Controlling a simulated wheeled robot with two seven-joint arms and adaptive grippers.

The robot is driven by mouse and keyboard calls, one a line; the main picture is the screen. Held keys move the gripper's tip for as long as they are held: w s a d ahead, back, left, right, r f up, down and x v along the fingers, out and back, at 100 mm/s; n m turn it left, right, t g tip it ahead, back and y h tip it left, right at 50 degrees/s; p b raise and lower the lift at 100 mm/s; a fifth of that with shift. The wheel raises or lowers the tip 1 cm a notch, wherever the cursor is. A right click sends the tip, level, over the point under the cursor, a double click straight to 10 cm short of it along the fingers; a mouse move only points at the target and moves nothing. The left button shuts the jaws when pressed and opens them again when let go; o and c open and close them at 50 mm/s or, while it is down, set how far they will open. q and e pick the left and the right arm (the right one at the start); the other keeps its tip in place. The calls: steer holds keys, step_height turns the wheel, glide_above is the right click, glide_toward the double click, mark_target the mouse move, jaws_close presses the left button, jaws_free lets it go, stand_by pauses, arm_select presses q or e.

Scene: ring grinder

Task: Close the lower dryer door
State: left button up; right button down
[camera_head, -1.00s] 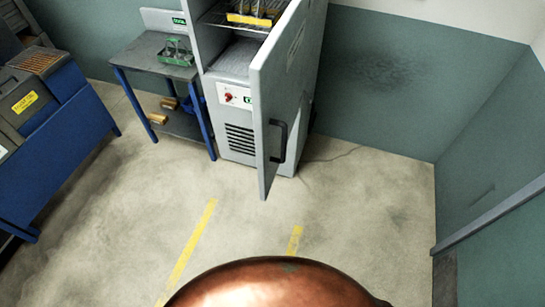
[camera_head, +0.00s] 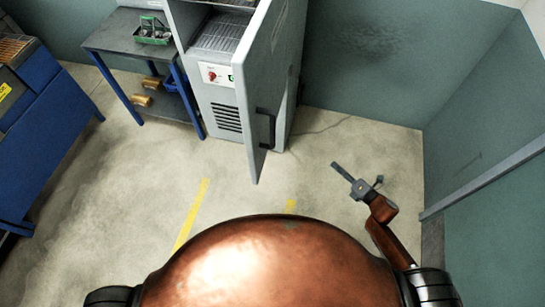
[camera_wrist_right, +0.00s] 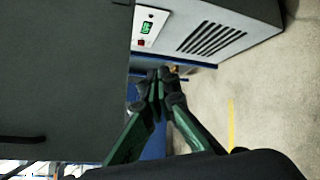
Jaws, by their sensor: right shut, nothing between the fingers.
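The dryer's grey door (camera_head: 250,95) stands wide open in the head view, swung out toward me, with a black handle (camera_head: 265,128) on its right-hand face. The dryer cabinet (camera_head: 222,92) behind it has a shelf and a red knob. My right gripper (camera_head: 338,168) is to the right of the door, apart from it, above the floor. In the right wrist view the green fingers of my right gripper (camera_wrist_right: 158,78) are shut and empty. A large dark grey surface, seemingly the door (camera_wrist_right: 65,75), fills the left of that view. My left gripper is out of view.
A blue-legged side table (camera_head: 110,38) with a green tray (camera_head: 153,32) stands left of the dryer. A blue machine (camera_head: 50,115) is at the far left. A wall (camera_head: 480,160) bounds the right. The floor (camera_head: 330,140) right of the door is clear.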

steer(key=s+a+r+n+g+y, duration=0.2)
steer(key=a+r+n+y, duration=0.1)
steer(key=a+r+n, duration=0.4)
steer(key=s+a+r+n+g+y, duration=0.1)
steer(key=s+a+r+n+y, duration=0.2)
steer(key=r, duration=0.5)
steer(key=n+g+y+p, duration=0.3)
steer(key=n+g, duration=0.2)
steer(key=n, duration=0.6)
glide_toward(255, 158)
steer(key=p+x, duration=0.3)
steer(key=x, duration=0.3)
steer(key=shift+s+r, duration=0.1)
steer(key=shift+r, duration=0.05)
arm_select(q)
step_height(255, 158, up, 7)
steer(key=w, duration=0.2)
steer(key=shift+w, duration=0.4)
arm_select(e)
steer(key=shift+a, duration=0.4)
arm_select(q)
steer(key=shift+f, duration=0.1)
arm_select(e)
steer(key=shift+a, duration=0.1)
